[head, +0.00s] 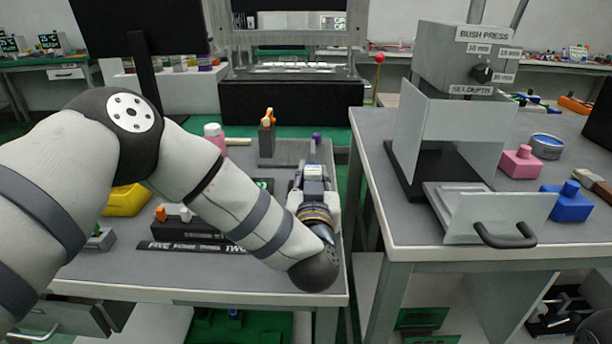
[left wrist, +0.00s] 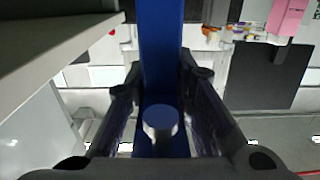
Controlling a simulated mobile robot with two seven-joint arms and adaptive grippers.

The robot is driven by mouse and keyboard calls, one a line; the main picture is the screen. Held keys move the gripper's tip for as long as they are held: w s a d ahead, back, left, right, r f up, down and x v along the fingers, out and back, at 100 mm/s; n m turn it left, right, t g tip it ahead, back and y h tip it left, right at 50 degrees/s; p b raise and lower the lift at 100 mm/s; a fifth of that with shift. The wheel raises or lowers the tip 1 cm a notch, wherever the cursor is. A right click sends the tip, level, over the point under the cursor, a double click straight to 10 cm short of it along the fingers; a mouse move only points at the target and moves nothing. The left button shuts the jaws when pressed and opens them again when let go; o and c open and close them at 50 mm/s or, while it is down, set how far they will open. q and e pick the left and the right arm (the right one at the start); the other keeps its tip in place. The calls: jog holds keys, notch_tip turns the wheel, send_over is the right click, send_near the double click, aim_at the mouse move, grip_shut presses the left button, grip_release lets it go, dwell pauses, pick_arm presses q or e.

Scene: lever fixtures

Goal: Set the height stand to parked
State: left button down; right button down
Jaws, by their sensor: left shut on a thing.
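My left arm reaches over the left table in the head view, and its gripper (head: 315,182) points away from me near the table's right side. In the left wrist view a blue upright bar (left wrist: 161,40) runs between the two fingers of the gripper (left wrist: 160,85). A round grey-blue knob (left wrist: 160,119) shows in front of the bar, between the fingers. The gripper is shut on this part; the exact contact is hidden. I take the bar and knob for the height stand, but no name label on it can be read.
A grey block (head: 287,152) and an orange-topped post (head: 267,128) stand just beyond my left gripper. The bush press (head: 445,60) stands on the right table, past a narrow gap.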

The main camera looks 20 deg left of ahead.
pick_arm(q)
jog(key=shift+d, duration=0.2)
jog(key=c, duration=1.6)
grip_release()
jog(key=shift+o, duration=1.2)
jog(key=shift+w+d, duration=0.1)
jog(key=shift+d, duration=0.05)
jog(key=v, duration=1.2)
jog(key=shift+f, duration=0.1)
